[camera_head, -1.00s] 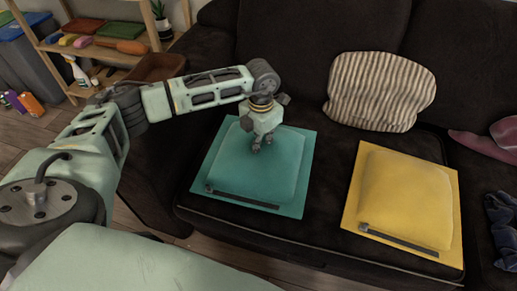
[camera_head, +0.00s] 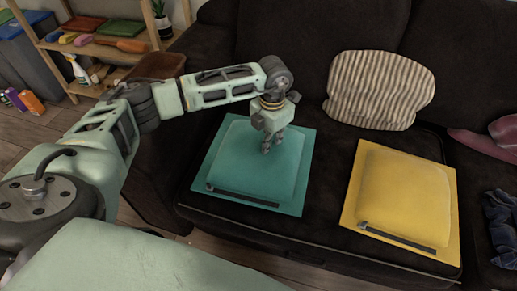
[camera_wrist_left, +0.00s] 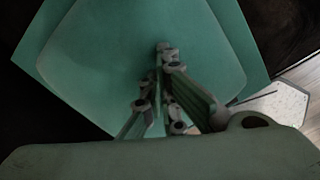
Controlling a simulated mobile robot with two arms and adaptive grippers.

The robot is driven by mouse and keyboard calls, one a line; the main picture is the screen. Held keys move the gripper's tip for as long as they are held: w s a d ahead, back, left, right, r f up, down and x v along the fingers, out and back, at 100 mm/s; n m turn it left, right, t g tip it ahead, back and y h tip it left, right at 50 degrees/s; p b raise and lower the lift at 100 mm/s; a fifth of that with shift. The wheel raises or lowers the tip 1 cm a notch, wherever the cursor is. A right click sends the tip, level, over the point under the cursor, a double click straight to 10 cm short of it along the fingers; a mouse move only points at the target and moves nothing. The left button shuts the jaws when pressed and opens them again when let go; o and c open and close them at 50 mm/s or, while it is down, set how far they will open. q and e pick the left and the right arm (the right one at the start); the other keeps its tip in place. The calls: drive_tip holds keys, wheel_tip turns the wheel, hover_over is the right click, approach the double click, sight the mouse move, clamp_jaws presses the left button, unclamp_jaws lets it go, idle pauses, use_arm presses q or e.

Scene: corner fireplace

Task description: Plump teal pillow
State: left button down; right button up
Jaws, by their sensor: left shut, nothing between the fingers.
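The teal pillow (camera_head: 245,172) lies flat on the dark sofa seat, with a dark zipper strip along its front edge. It also fills much of the left wrist view (camera_wrist_left: 110,50). My left gripper (camera_head: 266,150) is shut and empty, pointing down at the upper right part of the pillow's raised middle. Its fingertips are together in the left wrist view (camera_wrist_left: 164,48), at or just above the fabric; I cannot tell whether they press into it. My right gripper is not in view.
A yellow pillow (camera_head: 405,195) lies to the right on the sofa (camera_head: 325,220). A striped cushion (camera_head: 380,90) leans on the backrest. Dark blue cloth (camera_head: 505,225) and a mauve item (camera_head: 480,145) lie at far right. A wooden shelf (camera_head: 75,45) stands at left.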

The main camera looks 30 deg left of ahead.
use_arm(q)
drive_tip(key=shift+f+b, duration=0.4)
drive_tip(key=shift+f, duration=0.4)
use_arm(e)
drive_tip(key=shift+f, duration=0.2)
use_arm(q)
drive_tip(key=shift+r, duration=0.1)
wheel_tip(320, 180, up, 2)
drive_tip(key=shift+p, duration=0.9)
drive_tip(key=shift+r, duration=0.3)
drive_tip(key=shift+r+p, duration=0.15)
drive_tip(key=shift+p, duration=0.15)
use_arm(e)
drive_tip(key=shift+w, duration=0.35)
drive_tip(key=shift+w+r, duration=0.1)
